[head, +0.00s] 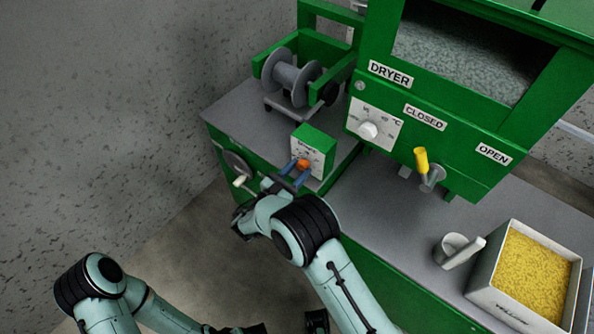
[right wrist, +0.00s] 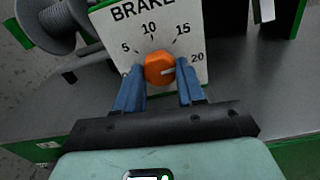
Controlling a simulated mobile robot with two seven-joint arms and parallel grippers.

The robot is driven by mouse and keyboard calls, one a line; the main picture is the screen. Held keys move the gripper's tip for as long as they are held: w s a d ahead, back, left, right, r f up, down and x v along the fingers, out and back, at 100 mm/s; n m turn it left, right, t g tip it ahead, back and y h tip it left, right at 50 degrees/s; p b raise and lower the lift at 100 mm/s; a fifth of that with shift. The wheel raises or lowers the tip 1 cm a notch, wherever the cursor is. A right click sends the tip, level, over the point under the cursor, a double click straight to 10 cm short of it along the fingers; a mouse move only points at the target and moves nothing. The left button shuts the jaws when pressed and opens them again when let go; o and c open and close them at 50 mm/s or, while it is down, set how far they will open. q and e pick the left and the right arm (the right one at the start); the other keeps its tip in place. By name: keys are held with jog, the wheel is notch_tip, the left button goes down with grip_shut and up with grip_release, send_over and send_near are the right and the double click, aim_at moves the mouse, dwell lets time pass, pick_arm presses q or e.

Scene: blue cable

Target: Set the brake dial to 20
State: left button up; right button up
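The orange brake dial (right wrist: 160,67) sits on a white panel marked BRAKE (right wrist: 165,32), with 5, 10, 15 and 20 around it. Its light pointer line points right, roughly toward the 20. In the head view the dial (head: 303,164) is on the front of a small green box (head: 318,142). My right gripper (right wrist: 161,68) has one blue finger on each side of the dial, and both seem to touch it; it also shows in the head view (head: 295,171). My left arm is low in the head view, its fingers not visible.
A grey spool (head: 290,77) stands behind the brake box on the grey bench. To the right are the green dryer with its white dial (head: 368,130), a yellow-handled lever (head: 421,162), a scoop (head: 458,250) and a bin (head: 508,305) of yellow pellets. A crank (head: 239,180) is at the bench's left.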

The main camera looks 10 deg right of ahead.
jog(key=c, duration=0.4)
jog(key=shift+a+f+m+b, duration=0.1)
jog(key=shift+m+b, duration=0.5)
jog(key=shift+m, duration=0.1)
jog(key=shift+m+b, duration=0.5)
jog(key=shift+m, duration=0.4)
jog(key=o, duration=1.1)
jog(key=v, duration=1.3)
jog(key=shift+s+a, duration=0.1)
jog(key=shift+s, duration=0.05)
